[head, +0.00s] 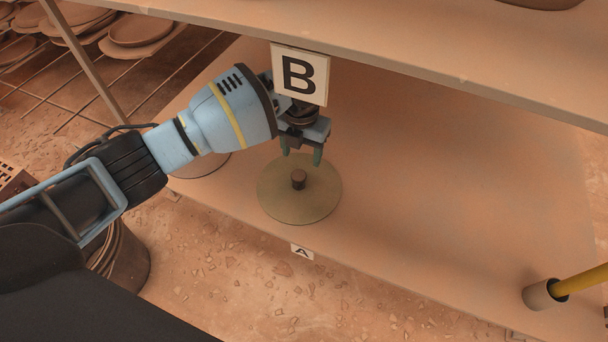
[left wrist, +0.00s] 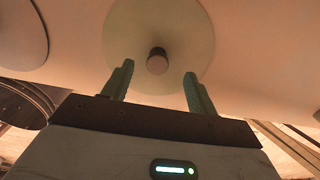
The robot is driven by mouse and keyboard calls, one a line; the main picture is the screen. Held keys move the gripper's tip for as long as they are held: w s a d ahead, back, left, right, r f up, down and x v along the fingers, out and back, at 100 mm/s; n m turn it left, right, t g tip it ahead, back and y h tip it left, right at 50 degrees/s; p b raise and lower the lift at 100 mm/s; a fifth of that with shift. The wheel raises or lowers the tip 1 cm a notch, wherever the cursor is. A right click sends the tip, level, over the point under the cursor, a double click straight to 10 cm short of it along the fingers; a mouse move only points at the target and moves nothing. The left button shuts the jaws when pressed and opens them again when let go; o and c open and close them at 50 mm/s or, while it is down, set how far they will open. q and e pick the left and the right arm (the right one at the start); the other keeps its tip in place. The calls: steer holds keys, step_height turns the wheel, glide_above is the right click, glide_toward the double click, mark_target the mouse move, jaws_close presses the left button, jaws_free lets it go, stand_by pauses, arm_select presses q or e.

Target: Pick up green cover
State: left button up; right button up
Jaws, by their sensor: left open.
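The green cover (head: 272,200) is a flat round disc with a small dark brown knob (head: 299,179) at its centre. It lies on the lower shelf near the front edge. My left gripper (head: 302,158) is just behind and above the knob in the head view, fingers apart and empty. In the left wrist view the cover (left wrist: 130,40) fills the upper middle, and its knob (left wrist: 157,61) shows beyond and between the two open fingertips (left wrist: 158,75), apart from both. My right gripper is in neither view.
A "B" plate (head: 300,76) hangs from the upper shelf (head: 420,40), close to my left wrist. Another round disc (head: 204,165) lies partly hidden under my arm. The shelf's middle is clear.

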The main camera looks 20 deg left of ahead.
mark_target(299, 175)
arm_select(q)
steer(key=shift+s+f, duration=0.25)
steer(key=shift+f, duration=0.1)
step_height(299, 175, down, 2)
steer(key=shift+b, duration=0.55)
steer(key=shift+s+f+b, duration=0.2)
steer(key=shift+f+b, duration=0.2)
steer(key=shift+f, duration=0.45)
steer(key=shift+s+f+b, duration=0.15)
steer(key=shift+f+b, duration=0.25)
steer(key=shift+f, duration=0.5)
steer(key=shift+s+f+b, duration=0.2)
steer(key=shift+f+b, duration=0.2)
steer(key=shift+f, duration=0.45)
steer(key=shift+r, duration=0.1)
steer(key=shift+c, duration=0.6)
steer(key=c, duration=1.1)
